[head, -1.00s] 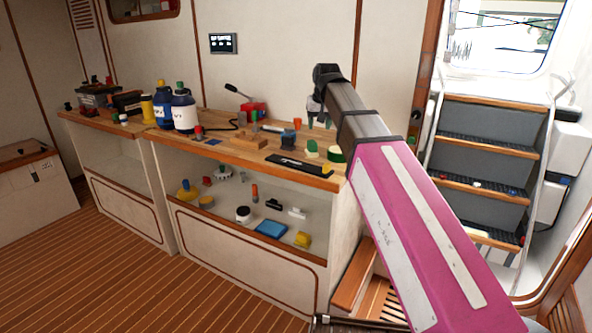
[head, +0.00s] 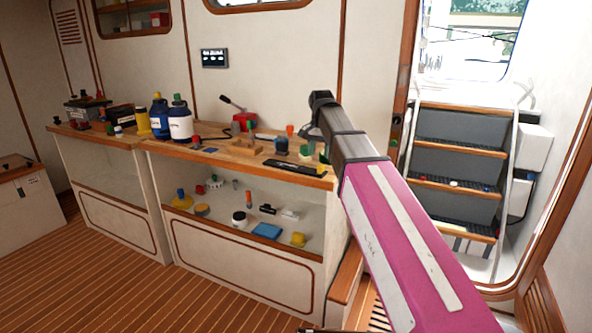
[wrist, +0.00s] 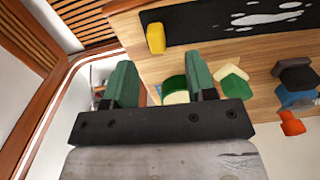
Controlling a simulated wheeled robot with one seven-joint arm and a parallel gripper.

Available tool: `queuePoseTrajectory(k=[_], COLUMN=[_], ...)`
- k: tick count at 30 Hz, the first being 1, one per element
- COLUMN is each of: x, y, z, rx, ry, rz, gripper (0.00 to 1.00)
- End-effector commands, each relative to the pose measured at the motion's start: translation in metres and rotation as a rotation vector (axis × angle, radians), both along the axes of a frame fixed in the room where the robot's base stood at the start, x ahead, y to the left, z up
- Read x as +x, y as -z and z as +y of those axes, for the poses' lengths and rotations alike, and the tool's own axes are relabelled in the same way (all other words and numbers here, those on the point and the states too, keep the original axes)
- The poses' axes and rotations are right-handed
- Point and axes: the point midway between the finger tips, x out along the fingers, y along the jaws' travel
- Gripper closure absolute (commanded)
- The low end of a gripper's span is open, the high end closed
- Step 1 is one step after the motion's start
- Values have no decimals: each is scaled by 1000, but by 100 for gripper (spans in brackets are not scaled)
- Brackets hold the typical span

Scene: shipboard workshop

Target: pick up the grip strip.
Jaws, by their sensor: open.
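The grip strip looks to be the long black flat strip with whitish marks (wrist: 215,22) lying on the wooden bench top at the top of the wrist view. In the head view it is the thin black strip (head: 293,164) near the bench's front edge. A yellow piece (wrist: 155,38) sits at its left end. My gripper (wrist: 160,78) is open, its two green fingers apart and empty. The strip lies beyond the fingertips, not between them. In the head view, my arm hides part of the bench's right end, and the fingers are not clear.
A green roll with a cream face (wrist: 174,90) shows between the fingers in the wrist view, with a green-and-cream piece (wrist: 232,78) beside it. A red-orange nozzle (wrist: 291,123) is to the right. Bottles (head: 180,122) stand farther left on the bench. Stairs (head: 455,160) rise at the right.

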Motion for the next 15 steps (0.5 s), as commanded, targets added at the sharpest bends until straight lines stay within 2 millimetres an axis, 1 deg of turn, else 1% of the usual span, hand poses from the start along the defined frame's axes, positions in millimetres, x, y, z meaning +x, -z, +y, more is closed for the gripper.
queuePoseTrajectory(k=[1,8,15], x=[-1,-1,-1], y=[5,18,49], z=[0,-2,-6], rx=[0,0,0], ry=[0,0,-1], rz=[1,0,1], gripper=[49,49,49])
